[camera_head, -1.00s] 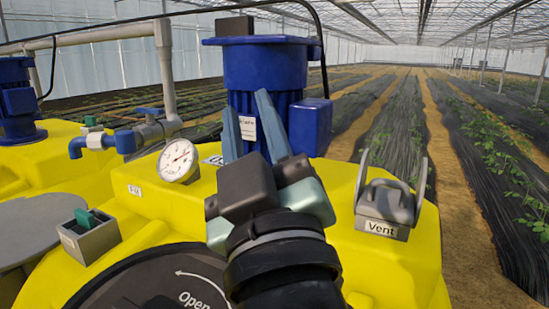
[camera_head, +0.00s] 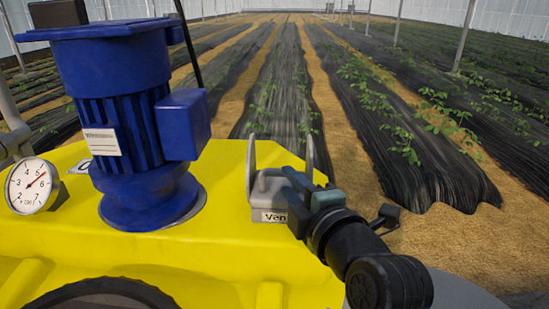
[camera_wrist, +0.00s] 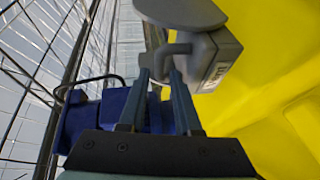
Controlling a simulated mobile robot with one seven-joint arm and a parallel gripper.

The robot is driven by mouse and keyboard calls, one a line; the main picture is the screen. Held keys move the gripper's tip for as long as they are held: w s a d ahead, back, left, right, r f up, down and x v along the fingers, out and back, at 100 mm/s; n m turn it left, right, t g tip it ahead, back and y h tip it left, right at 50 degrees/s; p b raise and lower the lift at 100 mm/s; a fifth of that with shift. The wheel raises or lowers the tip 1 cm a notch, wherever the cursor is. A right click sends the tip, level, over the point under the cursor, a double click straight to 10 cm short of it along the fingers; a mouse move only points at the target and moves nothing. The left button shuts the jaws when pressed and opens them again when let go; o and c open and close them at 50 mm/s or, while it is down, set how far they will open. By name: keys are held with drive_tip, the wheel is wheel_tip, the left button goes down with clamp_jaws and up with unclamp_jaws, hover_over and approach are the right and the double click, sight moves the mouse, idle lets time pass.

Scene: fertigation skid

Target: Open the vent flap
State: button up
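The grey vent (camera_head: 262,200) sits at the right end of the yellow tank top, between two upright grey prongs. Its flap appears down, and its label is partly covered by my gripper. My gripper (camera_head: 289,180) reaches in from the right, with its fingers at the vent's handle. In the wrist view, the grey vent (camera_wrist: 222,55) is at the top. Its bent handle (camera_wrist: 175,49) extends toward the space between my fingertips (camera_wrist: 161,76). The fingers stand apart with a visible gap. Whether they touch the handle is unclear.
A blue motor (camera_head: 130,120) stands left of the vent on the yellow tank (camera_head: 230,255). A pressure gauge (camera_head: 32,186) is at the far left. A dark round lid (camera_head: 100,295) shows at the bottom. Crop rows lie beyond the tank.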

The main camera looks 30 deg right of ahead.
sight(273, 182)
drive_tip(key=p+x, duration=0.3)
drive_tip(key=x, duration=0.5)
drive_tip(key=shift+w+p, duration=0.3)
drive_tip(key=shift+w, duration=0.05)
clamp_jaws()
drive_tip(key=shift+f, duration=0.1)
idle(0.9)
